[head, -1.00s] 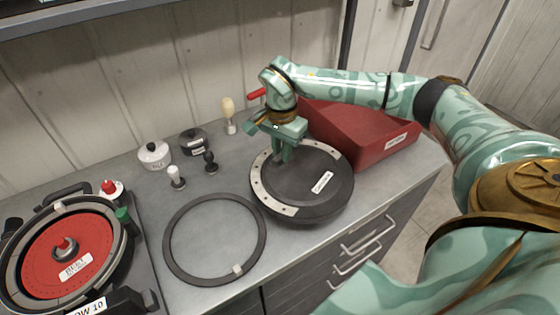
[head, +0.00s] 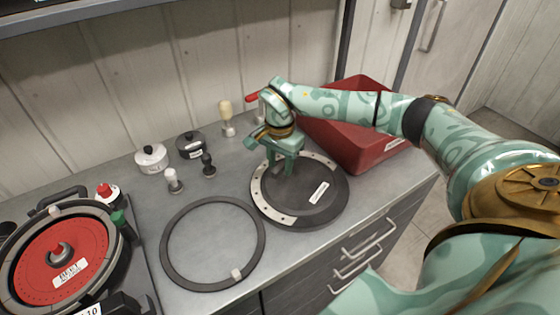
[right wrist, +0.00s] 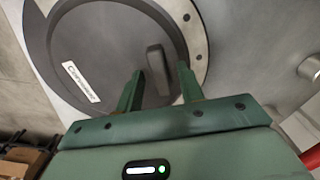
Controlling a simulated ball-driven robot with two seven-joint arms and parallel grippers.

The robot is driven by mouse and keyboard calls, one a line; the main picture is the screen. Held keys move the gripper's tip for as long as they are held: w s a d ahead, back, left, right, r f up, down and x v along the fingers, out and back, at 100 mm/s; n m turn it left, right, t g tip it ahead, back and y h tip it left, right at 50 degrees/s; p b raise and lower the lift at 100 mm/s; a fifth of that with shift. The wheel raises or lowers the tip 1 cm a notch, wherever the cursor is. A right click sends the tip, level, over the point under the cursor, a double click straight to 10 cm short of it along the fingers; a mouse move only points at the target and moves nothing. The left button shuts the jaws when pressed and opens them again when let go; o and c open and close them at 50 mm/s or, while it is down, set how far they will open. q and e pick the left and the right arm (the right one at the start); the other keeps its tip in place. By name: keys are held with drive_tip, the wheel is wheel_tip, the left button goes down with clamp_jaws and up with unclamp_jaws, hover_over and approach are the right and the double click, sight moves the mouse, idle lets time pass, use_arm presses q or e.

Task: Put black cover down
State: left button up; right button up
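The black cover (head: 326,207) is a dark round disc with a white label and a pale, holed crescent along its left side. It lies on the grey worktop in front of the red bin, and also fills the upper part of the right wrist view (right wrist: 108,45). Its dark upright handle (right wrist: 158,70) stands between the fingertips of my right gripper (right wrist: 158,84), with a gap on each side. In the head view my right gripper (head: 281,170) points down over the cover, open. My left gripper is not in view.
A dark ring (head: 166,252) lies just left of the cover. A red bin (head: 365,150) stands behind it to the right. Several small knobs and a wood-handled tool (head: 226,116) stand at the back. A seed meter with a red disc (head: 40,262) is at far left.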

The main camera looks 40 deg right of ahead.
wheel_tip(320, 180, up, 12)
drive_tip(key=p, duration=0.2)
drive_tip(key=shift+r, duration=0.15)
